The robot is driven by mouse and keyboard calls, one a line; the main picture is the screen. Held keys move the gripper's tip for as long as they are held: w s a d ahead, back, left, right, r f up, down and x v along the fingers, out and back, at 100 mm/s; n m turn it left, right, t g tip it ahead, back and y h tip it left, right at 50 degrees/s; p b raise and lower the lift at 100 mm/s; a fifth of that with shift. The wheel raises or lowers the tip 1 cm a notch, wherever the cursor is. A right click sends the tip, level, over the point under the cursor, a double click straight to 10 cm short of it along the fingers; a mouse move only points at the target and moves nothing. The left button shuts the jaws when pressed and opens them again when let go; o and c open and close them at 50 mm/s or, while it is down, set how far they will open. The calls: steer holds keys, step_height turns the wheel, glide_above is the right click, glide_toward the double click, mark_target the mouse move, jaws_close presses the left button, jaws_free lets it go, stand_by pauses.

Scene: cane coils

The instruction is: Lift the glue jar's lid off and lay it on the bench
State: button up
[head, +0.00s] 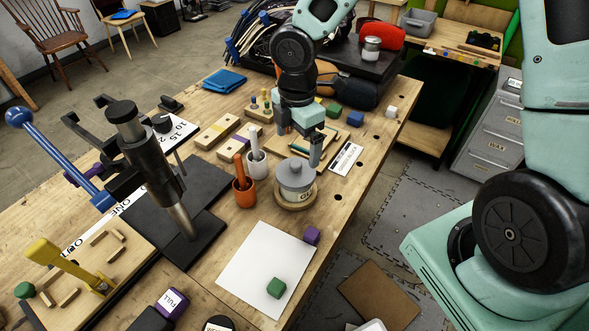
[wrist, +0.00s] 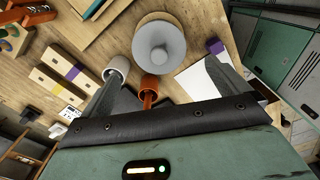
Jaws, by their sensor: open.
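The glue jar (head: 305,193) stands on a round wooden coaster (head: 284,204) on the bench (head: 345,205). Its grey lid (head: 294,173), with a small knob on top, sits on the jar. In the wrist view the lid (wrist: 158,52) shows from above as a grey disc beyond the fingertips and hides most of the jar. My gripper (head: 300,143) is open and empty, just behind and above the jar in the head view. Its fingers are apart from the lid. The wrist view also shows the spread fingers (wrist: 172,82).
An orange cup (head: 244,190) and a white cup (head: 257,162) with tools stand left of the jar. A purple block (head: 311,235), white sheet (head: 250,265) and green block (head: 276,287) lie in front. A label card (head: 346,158) lies right, near the bench edge.

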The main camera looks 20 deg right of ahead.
mark_target(296, 163)
step_height(296, 163, down, 9)
steer(key=shift+w+a+r+p, duration=0.1)
steer(key=shift+r+p, duration=0.1)
steer(key=shift+p, duration=0.2)
steer(key=shift+c, duration=0.3)
steer(key=c, duration=0.7)
